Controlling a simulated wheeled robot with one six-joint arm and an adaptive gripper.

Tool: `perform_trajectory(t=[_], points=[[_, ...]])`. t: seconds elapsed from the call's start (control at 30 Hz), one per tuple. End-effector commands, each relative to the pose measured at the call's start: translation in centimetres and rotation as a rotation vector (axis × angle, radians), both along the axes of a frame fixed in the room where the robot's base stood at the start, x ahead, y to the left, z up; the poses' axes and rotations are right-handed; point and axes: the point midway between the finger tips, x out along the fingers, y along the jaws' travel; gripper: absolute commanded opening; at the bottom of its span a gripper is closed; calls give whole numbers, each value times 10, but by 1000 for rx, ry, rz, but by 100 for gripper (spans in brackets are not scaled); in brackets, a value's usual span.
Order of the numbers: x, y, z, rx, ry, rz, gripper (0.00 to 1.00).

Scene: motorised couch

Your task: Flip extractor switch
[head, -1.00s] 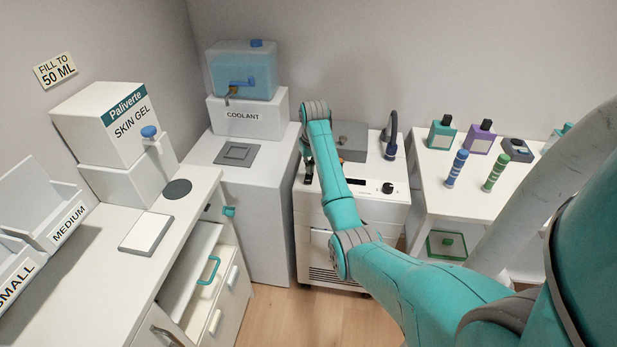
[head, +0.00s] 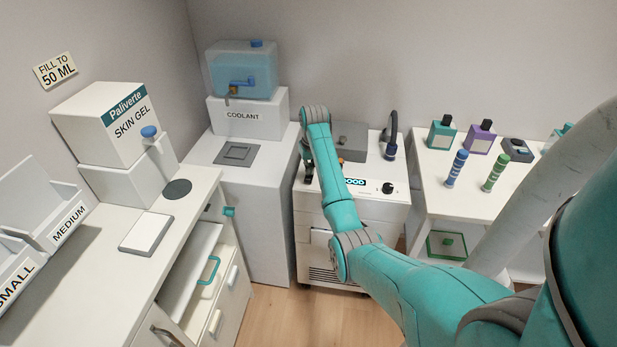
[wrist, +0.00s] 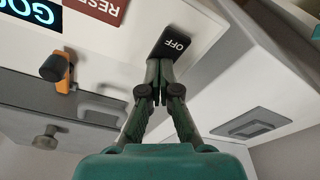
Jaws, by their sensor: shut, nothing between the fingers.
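The extractor is the white cabinet (head: 385,212) in the middle of the head view. In the wrist view, the black switch (wrist: 174,42) on its top shows the word OFF, upside down. My gripper (wrist: 160,68) is shut and empty, with its fingertips at the switch's near edge; they look in contact or very close. In the head view my gripper (head: 308,174) is at the cabinet's top left, and I cannot make out the switch there. A display with lit cyan letters (head: 355,182) is partly behind my arm; it also shows at the wrist view's top left (wrist: 38,12).
A red RESET label (wrist: 97,9) and an orange lever with a black knob (wrist: 60,70) are close to my gripper. A black hose (head: 391,135) and dial (head: 388,188) are right on the cabinet. The coolant stand (head: 245,190) is left, the bottle table (head: 440,190) right.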

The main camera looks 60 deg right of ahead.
Motion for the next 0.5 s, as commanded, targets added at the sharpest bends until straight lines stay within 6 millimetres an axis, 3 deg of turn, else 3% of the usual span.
perform_trajectory(t=[0.2, 0.5], points=[[-1, 1, -2, 3, 4, 0, 0], [0, 0, 19, 1, 1, 0, 0]])
